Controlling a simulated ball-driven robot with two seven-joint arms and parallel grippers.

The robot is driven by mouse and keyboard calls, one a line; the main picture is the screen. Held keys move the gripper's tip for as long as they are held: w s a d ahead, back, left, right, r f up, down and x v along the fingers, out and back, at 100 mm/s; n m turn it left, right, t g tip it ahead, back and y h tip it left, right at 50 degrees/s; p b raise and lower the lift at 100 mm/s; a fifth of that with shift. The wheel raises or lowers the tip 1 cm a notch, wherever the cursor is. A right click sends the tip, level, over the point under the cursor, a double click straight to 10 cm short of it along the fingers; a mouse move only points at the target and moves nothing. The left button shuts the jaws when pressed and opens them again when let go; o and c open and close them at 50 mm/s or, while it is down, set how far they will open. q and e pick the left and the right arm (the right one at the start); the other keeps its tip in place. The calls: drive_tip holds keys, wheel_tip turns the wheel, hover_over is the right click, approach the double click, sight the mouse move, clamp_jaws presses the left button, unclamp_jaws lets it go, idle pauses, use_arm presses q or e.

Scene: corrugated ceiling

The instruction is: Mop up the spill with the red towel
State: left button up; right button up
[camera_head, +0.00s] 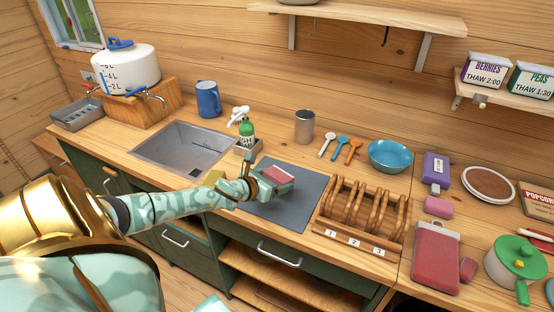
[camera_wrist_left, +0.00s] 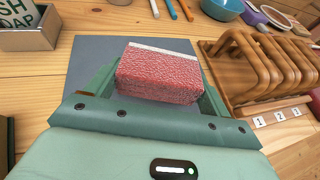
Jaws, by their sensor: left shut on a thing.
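The red towel (camera_wrist_left: 158,75) is a folded, textured red block with a pale strip along its far top edge in the left wrist view. My left gripper (camera_wrist_left: 157,82) is shut on it, one finger at each side. In the head view the towel (camera_head: 279,175) and my left gripper (camera_head: 266,180) are over the blue-grey mat (camera_head: 290,208) on the counter. I cannot tell whether the towel touches the mat. I see no clear spill; the towel and gripper hide part of the mat. My right gripper is not in view.
A wooden rack (camera_head: 355,215) numbered 1 to 3 stands right of the mat. The sink (camera_head: 165,150) is at its left, with green dish soap (camera_head: 247,133) behind. A metal canister (camera_head: 304,127), spoons and a blue bowl (camera_head: 390,156) line the back.

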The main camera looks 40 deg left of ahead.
use_arm(q)
wheel_tip(320, 180, up, 2)
drive_tip(key=shift+a+p, duration=0.1)
drive_tip(key=shift+p, duration=0.4)
drive_tip(key=shift+d+r, duration=0.2)
drive_tip(key=shift+r, duration=0.15)
drive_tip(key=shift+a+f, duration=0.15)
